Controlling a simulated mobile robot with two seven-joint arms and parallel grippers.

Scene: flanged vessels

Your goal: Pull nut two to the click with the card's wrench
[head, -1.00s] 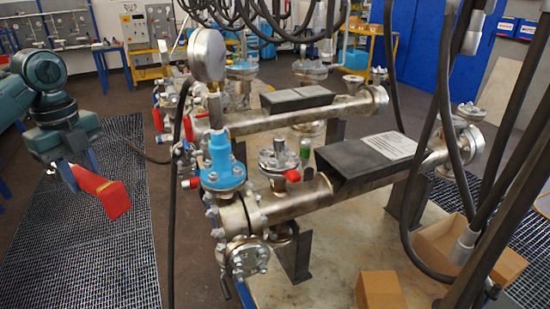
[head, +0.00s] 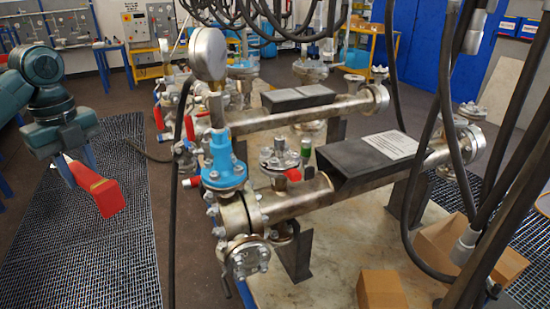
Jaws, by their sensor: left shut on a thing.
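My left gripper (head: 77,173) has blue fingers and is shut on a red, block-like thing (head: 104,194). It holds this thing in the air over the floor grating, left of the pipework and apart from it. I cannot tell whether the red thing is a wrench. The flanged vessels (head: 290,196) lie on the bench. A blue-topped flange (head: 222,170) and a round bolted end flange (head: 247,257) are at the near end. Nut numbers are too small to read. A printed white sheet (head: 393,145) lies on a black box. My right gripper is not in view.
A pressure gauge (head: 208,55) stands above the near end of the pipes. Black hoses (head: 450,150) hang at the right. Open cardboard boxes (head: 480,250) and a small carton (head: 381,291) are at the lower right. The floor grating (head: 90,240) at the left is clear.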

